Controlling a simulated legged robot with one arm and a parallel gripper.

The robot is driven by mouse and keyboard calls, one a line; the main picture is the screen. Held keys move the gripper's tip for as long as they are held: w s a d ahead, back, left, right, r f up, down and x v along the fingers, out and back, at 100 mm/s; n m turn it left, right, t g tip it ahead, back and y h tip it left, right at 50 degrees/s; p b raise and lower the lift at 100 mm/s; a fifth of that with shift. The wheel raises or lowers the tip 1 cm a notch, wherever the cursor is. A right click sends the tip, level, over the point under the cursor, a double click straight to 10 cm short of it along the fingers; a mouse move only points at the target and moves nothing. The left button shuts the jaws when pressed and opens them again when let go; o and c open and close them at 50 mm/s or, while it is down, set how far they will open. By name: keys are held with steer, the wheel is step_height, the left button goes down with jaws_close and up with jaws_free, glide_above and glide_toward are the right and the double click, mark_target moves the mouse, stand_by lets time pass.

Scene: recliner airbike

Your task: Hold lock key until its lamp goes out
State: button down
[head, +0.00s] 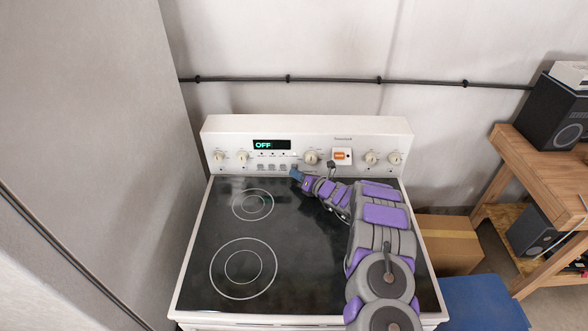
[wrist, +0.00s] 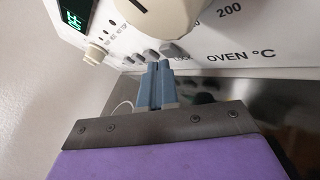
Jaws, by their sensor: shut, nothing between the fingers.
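The lock key (wrist: 171,50) is a small grey key at the right end of a row of keys on the stove panel, with the word LOCK partly showing below it in the wrist view. My gripper (wrist: 162,66) is shut and empty, its blue-grey fingertips just below the lock key. I cannot tell whether they touch it. In the head view my gripper (head: 295,174) is at the foot of the panel, by the right end of the key row. Small dark dots sit above the keys; I cannot make out a lit lamp. The display (head: 271,145) reads OFF.
The white stove panel (head: 330,127) also carries several round knobs and an orange switch (head: 342,156). A large oven knob (wrist: 165,12) is close above the keys. The black cooktop (head: 300,270) is bare under my arm. A grey wall stands close at left, a wooden bench (head: 545,165) at right.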

steer(key=shift+w, duration=0.35)
stand_by(1.5)
stand_by(0.6)
steer(key=shift+s+b, duration=0.4)
steer(key=shift+s, duration=0.4)
steer(key=shift+s+b, duration=0.6)
steer(key=shift+s, duration=1.9)
